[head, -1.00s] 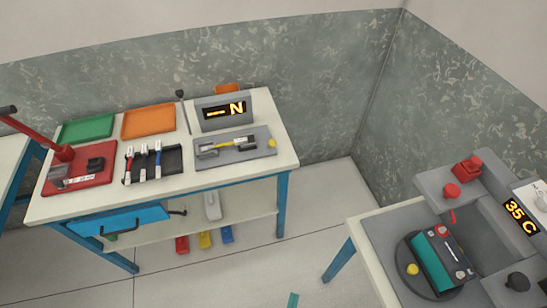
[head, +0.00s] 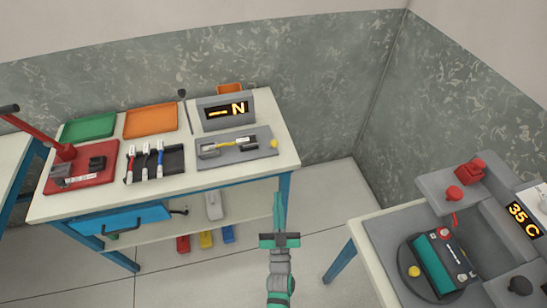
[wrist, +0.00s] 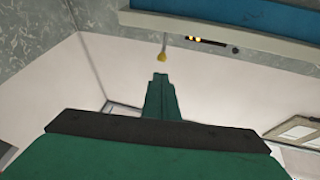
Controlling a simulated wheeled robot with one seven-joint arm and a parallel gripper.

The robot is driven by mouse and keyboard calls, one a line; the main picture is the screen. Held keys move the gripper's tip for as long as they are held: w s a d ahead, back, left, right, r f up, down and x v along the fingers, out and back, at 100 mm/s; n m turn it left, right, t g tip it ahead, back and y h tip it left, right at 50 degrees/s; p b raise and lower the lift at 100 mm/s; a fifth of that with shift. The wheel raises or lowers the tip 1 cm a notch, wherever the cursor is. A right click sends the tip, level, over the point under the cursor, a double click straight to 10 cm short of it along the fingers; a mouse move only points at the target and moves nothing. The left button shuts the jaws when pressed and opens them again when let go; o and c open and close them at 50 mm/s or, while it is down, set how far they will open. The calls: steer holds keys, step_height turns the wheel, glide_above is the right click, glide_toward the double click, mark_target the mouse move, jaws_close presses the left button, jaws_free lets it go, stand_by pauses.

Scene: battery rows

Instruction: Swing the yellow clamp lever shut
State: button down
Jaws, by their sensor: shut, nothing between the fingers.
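A yellow knob (head: 273,143), which looks like the end of the clamp lever, is at the right end of a grey test plate (head: 260,135) on the white-topped bench. In the wrist view the knob (wrist: 161,57) hangs on a thin pale stalk, just beyond my fingertips in the picture. The lever's other end is too small to make out. My green gripper (head: 279,197) points up in front of the bench's right end, apart from the knob. In the wrist view its fingers (wrist: 160,76) are together and empty.
A display (head: 225,112) stands behind the plate. Red fixture (head: 90,175), black tool holder (head: 174,160), green tray (head: 88,127) and orange tray (head: 150,121) fill the bench's left. A blue drawer (head: 120,220) is below. Another table (head: 365,245) with a battery device (head: 435,262) stands right.

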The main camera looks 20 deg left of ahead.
steer(key=shift+w+a+r, duration=0.15)
steer(key=shift+w+a, duration=0.05)
steer(key=shift+w, duration=0.2)
steer(key=shift+a, duration=0.15)
glide_toward(272, 145)
steer(key=f+x, duration=0.1)
steer(key=x, duration=0.4)
steer(key=shift+w+r, duration=0.15)
steer(key=shift+w, duration=0.55)
steer(key=shift+r, duration=0.1)
